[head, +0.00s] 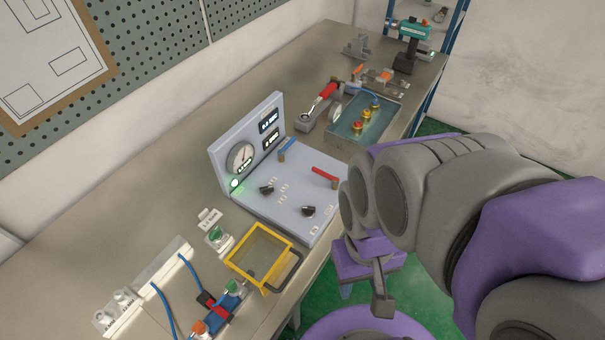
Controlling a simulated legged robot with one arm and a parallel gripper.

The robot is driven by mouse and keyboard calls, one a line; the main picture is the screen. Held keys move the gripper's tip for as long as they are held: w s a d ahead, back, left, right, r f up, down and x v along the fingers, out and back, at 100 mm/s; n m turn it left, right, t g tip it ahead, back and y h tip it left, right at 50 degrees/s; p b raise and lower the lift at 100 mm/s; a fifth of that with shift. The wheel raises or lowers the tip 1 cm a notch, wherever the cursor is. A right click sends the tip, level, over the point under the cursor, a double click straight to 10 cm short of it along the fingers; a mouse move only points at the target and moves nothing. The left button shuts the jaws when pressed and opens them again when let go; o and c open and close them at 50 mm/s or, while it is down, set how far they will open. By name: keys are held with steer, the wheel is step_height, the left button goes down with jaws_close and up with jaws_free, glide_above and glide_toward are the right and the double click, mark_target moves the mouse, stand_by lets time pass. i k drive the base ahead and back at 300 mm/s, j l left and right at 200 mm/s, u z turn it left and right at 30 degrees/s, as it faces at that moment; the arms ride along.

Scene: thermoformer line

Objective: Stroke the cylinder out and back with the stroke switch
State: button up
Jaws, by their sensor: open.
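A light grey-blue panel unit (290,195) stands on the bench with a round gauge (240,158), a lit green lamp (235,183), two displays and several controls. Two black rotary knobs (267,189) (308,210) sit on its flat part, along with a blue lever (287,146) and a red lever (325,174). I cannot tell which control is the stroke switch. A blue part with hoses (228,297) lies at the lower left; I cannot tell whether it is the cylinder. My gripper (381,290) is open, right of the panel beyond the bench edge, and partly hidden by my arm.
A yellow-framed clear guard (262,256) stands in front of the panel, beside a green knob unit (217,237). A tray with coloured fittings (364,122), a red-handled tool (322,97) and a green-black device (408,45) sit farther back. The bench's wall side is mostly clear.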

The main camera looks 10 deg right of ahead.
mark_target(308, 210)
steer(key=k+l+u, duration=0.15)
steer(key=u, duration=0.25)
steer(key=k+u, duration=0.3)
steer(key=u, duration=0.15)
steer(key=l, duration=0.05)
